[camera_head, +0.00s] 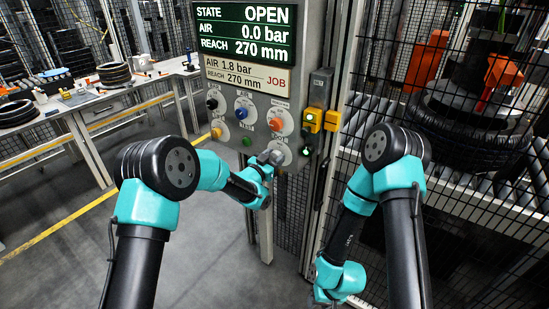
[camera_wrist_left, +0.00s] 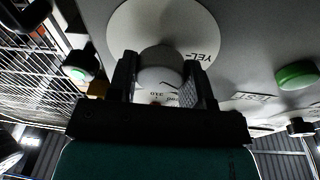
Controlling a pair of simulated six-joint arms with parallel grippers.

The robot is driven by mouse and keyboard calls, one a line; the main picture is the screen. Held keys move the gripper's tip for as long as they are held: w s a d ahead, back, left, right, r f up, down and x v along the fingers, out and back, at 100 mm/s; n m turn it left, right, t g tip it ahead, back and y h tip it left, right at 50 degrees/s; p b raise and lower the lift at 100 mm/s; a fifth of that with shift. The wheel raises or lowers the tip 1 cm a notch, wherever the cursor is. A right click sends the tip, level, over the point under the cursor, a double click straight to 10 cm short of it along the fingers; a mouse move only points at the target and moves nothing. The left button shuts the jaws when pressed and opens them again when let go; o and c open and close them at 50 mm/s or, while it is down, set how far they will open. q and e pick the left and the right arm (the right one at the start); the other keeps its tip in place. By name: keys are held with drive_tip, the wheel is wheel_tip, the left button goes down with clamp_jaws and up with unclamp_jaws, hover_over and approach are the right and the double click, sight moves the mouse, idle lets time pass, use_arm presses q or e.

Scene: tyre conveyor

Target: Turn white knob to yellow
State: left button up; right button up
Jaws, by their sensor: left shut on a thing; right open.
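The white knob (camera_wrist_left: 160,72) sits on a round pale dial (camera_wrist_left: 200,30) on the grey control panel. In the left wrist view the dial carries a label reading "YEL-"; the rest of the lettering is partly hidden. My left gripper (camera_head: 266,164) is at the panel's lower part, with its two dark fingers on either side of the white knob and shut on it. In the head view the gripper covers much of the knob and dial. My right gripper (camera_head: 336,290) is open and empty, low and away from the panel, pointing down.
The panel also bears a black knob (camera_head: 211,103), a blue knob (camera_head: 241,113), an orange knob (camera_head: 276,123) and a yellow knob (camera_head: 216,133). A green button (camera_wrist_left: 297,75) is near the dial. The display (camera_head: 243,32) reads OPEN, 0.0 bar, 270 mm. Mesh fencing stands at right.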

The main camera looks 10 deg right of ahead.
use_arm(q)
drive_tip(key=n, duration=0.3)
drive_tip(key=n+t, duration=0.1)
drive_tip(key=n, duration=0.3)
drive_tip(key=shift+f+n+y, duration=0.1)
drive_tip(key=shift+n+y, duration=0.2)
drive_tip(key=shift+y, duration=0.1)
drive_tip(key=o, duration=0.9)
drive_tip(key=v, duration=1.7)
drive_tip(key=shift+s+f, duration=0.15)
drive_tip(key=shift+s, duration=0.05)
